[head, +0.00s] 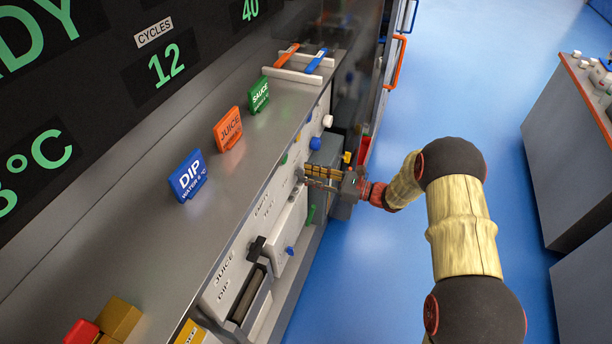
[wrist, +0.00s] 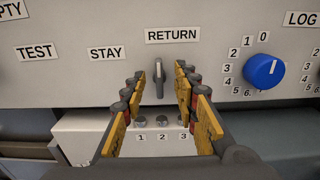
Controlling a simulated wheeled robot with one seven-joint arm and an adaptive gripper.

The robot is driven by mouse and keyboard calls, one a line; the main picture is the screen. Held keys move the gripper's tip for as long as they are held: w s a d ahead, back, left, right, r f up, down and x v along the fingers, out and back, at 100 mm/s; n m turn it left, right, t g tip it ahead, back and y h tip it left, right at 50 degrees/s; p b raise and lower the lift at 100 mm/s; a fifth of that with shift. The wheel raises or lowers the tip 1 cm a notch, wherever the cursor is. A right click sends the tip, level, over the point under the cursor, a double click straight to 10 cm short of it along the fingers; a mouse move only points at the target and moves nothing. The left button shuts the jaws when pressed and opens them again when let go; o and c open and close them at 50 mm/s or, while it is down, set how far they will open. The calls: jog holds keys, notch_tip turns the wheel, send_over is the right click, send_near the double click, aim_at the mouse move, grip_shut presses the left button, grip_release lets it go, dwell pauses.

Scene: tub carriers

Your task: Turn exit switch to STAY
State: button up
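The exit switch (wrist: 158,72) is a small grey metal lever on the pale panel, standing about upright below the RETURN label (wrist: 172,35). The STAY label (wrist: 105,54) is to its left. My gripper (wrist: 160,88) is open, with its yellow-padded fingers on the left and right of the lever and a gap on both sides. In the wrist view I cannot tell how far the fingertips are from the panel. In the head view my gripper (head: 308,180) reaches the panel front from the right, and the switch is hard to make out there.
A blue dial (wrist: 263,72) is right of the switch, and a TEST label (wrist: 36,52) is at left. Small knobs numbered 1 to 3 (wrist: 163,121) sit below. A black handle (head: 257,248) projects from the panel nearer me. Blue floor (head: 370,270) is clear beside the counter.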

jog(key=shift+w+a, duration=0.2)
jog(key=shift+a, duration=0.45)
jog(key=c, duration=0.4)
jog(key=c, duration=0.3)
grip_shut()
